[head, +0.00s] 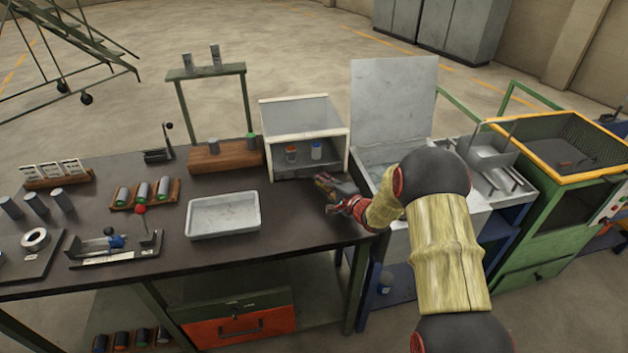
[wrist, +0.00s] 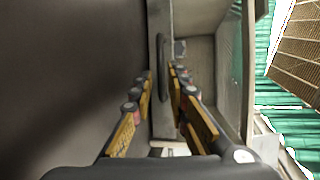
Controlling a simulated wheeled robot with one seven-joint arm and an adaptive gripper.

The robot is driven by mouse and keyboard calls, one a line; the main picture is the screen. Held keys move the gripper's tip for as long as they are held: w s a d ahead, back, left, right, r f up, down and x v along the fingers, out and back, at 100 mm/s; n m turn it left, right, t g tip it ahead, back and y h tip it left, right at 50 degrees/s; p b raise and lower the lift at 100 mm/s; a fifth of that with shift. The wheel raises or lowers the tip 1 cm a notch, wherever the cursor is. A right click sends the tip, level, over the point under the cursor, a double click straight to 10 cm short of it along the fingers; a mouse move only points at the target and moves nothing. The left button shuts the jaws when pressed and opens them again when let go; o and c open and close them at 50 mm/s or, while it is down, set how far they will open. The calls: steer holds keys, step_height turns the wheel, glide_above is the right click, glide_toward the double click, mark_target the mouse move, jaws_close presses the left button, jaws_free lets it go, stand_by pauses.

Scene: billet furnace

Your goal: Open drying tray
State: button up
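A white-framed cabinet (head: 268,125) with a clear top stands at the back right of the dark bench. The drying tray seems to be its low grey front panel; in the wrist view this panel (wrist: 158,25) runs up the middle and carries a dark bar handle (wrist: 164,60). My gripper (head: 322,182) is at the cabinet's lower front right. In the wrist view my gripper (wrist: 161,76) has its fingers apart, one on each side of the handle line. Whether they touch the handle I cannot tell. My gripper partly hides the panel in the head view.
A shallow white tray (head: 224,231) lies on the bench to the left. A grey bin with a raised lid (head: 394,95) stands right of the cabinet, behind my arm. The bench front is clear there.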

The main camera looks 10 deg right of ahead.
steer(key=shift+b+x, duration=0.45)
steer(key=shift+x, duration=1.3)
steer(key=shift+c, duration=0.5)
jaws_close()
